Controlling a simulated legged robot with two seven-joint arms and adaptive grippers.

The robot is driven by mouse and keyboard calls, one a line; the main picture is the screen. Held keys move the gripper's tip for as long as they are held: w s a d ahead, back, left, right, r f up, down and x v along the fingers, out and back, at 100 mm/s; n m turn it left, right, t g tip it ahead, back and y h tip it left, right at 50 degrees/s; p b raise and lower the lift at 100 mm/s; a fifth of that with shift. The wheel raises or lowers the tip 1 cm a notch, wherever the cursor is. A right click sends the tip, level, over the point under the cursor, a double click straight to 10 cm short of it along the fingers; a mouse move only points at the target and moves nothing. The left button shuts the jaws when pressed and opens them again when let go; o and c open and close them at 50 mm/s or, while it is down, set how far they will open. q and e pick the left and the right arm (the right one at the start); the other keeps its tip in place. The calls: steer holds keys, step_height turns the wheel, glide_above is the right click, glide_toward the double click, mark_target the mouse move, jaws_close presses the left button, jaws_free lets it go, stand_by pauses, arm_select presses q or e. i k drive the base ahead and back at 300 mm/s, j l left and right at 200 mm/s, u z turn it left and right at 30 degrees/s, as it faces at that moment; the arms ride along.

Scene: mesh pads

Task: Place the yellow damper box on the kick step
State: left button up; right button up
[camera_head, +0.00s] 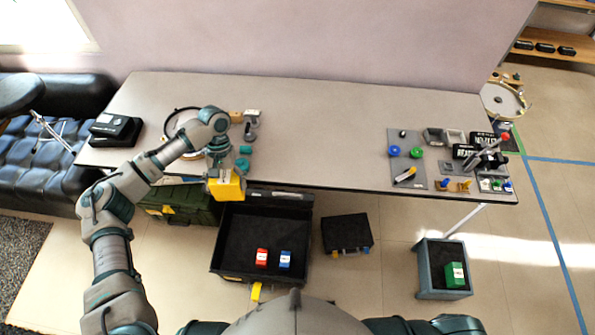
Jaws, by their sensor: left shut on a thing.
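The yellow damper box (227,190) is in my left gripper (225,176), which is shut on it. The gripper holds it at the table's front edge, near the upper left corner of a large black open crate. A low grey-blue box-like thing with a dark top (427,282) stands on the floor at the right and may be the kick step; I cannot tell for sure. A green box (455,275) is on or in it. My right gripper is not in view; only part of my right arm shows at the bottom edge.
The black crate (231,236) holds a red box (262,257) and a blue box (285,259). A dark case (346,233) lies right of it, a green case (181,203) left. The long table (320,130) carries parts at both ends; its middle is clear.

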mark_target(446, 253)
steer(key=l+z, duration=0.35)
steer(key=i+l+z, duration=0.1)
steer(key=l+z, duration=0.3)
steer(key=i+l+z, duration=0.1)
steer(key=l+z, duration=0.25)
steer(key=i+l+z, duration=0.15)
steer(key=l+z, duration=0.25)
